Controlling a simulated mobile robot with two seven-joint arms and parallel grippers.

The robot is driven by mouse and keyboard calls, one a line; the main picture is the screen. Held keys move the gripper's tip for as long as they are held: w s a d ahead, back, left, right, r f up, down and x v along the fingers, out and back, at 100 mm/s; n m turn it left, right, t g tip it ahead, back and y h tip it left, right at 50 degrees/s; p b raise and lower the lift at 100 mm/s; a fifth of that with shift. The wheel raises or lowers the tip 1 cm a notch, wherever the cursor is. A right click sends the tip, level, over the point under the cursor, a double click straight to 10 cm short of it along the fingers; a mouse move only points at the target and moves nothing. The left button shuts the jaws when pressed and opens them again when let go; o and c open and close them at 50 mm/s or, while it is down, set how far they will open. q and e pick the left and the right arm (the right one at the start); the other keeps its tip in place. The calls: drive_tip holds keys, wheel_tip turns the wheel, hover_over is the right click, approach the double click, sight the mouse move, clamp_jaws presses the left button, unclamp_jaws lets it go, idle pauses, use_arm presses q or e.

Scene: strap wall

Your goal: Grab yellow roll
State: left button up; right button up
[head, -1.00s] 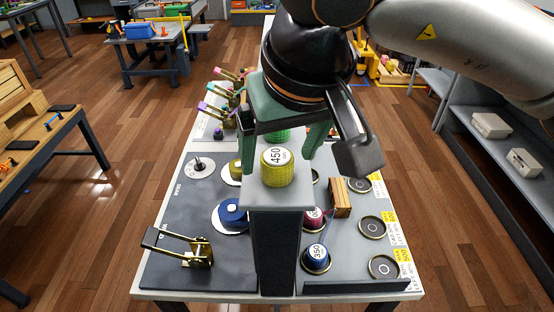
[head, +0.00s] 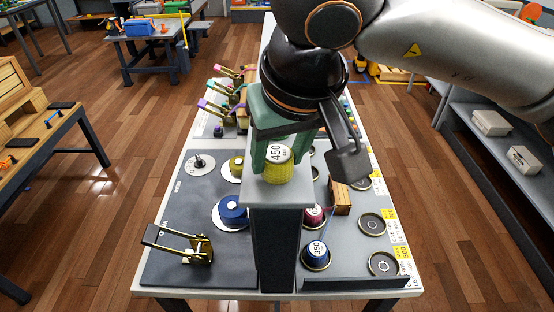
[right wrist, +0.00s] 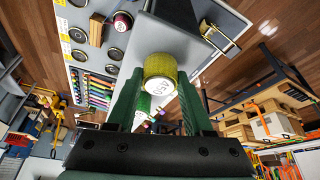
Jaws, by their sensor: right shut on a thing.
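The yellow roll (head: 277,173), with a white 450 label on its end, sits on top of a grey post (head: 277,193) in the middle of the table. My right gripper (head: 279,158), with green fingers, is shut on the yellow roll from behind, one finger at each side. In the right wrist view the yellow roll (right wrist: 160,68) is between the fingertips of the right gripper (right wrist: 157,82). The roll still appears to rest on the post top; I see no gap. My left gripper is not in view.
Left of the post are a blue roll (head: 232,211) and a brass toggle clamp (head: 190,246). To the right are a blue 350 spool (head: 317,255), a wooden block (head: 341,197) and round holders (head: 383,263).

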clamp_jaws()
drive_tip(key=shift+r, duration=0.1)
